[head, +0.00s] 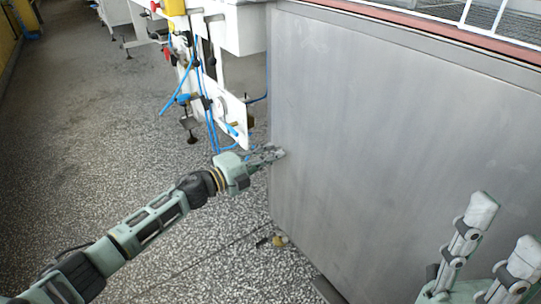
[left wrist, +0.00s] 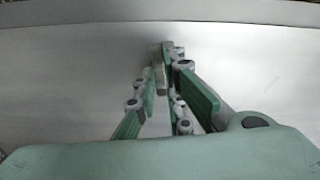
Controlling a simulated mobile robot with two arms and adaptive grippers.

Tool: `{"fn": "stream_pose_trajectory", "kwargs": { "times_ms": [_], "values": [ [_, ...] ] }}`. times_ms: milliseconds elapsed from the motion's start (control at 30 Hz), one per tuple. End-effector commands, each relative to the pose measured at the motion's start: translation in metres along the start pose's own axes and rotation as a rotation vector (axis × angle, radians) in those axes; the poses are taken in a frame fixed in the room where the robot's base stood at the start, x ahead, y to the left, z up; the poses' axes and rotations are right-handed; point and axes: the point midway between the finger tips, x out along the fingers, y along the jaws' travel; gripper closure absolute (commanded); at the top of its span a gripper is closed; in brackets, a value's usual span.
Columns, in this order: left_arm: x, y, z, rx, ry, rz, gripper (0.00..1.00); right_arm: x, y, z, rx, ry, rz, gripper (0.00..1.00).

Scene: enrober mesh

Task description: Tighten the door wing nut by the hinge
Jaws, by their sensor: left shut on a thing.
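The large grey metal door panel (head: 390,140) fills the right of the head view; it also fills the left wrist view (left wrist: 70,85). My left gripper (head: 275,153) reaches the panel's left edge. In the left wrist view its fingers (left wrist: 165,58) come together against the panel, shut on the wing nut. The nut is hidden by the fingertips, so I cannot make out its shape or angle. The hinge cannot be told apart either. My right gripper (head: 502,232) is at the lower right of the head view, its two fingers spread apart, empty, in front of the panel.
A white machine frame (head: 235,40) with blue hoses (head: 209,110) stands just left of the panel, behind my left gripper. A small brassy fitting (head: 278,241) is low by the panel's bottom edge. The speckled floor (head: 90,130) on the left is clear.

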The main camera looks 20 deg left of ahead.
Motion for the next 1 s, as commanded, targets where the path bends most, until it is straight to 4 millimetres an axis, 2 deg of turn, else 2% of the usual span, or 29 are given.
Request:
{"fn": "stream_pose_trajectory", "kwargs": {
  "times_ms": [300, 833, 867, 1000],
  "values": [
    [0.0004, 0.0001, 0.0006, 0.117, -0.002, -0.001, 1.0, -0.0015, 0.0001, 0.0003, 0.0, 0.0, 0.0, 0.6],
    [0.0008, 0.0, -0.0001, 0.139, 0.0, -0.002, 1.0, -0.0015, 0.0002, 0.0002, 0.0, 0.001, 0.0, 0.6],
    [0.0008, -0.0001, -0.0002, 0.139, 0.0, -0.002, 0.89, -0.0015, 0.0002, 0.0002, 0.0, 0.001, 0.0, 0.6],
    [0.0009, -0.0001, -0.0004, 0.137, 0.0, -0.002, 0.77, -0.0015, 0.0002, 0.0001, -0.001, 0.001, 0.0, 0.6]
  ]
}}
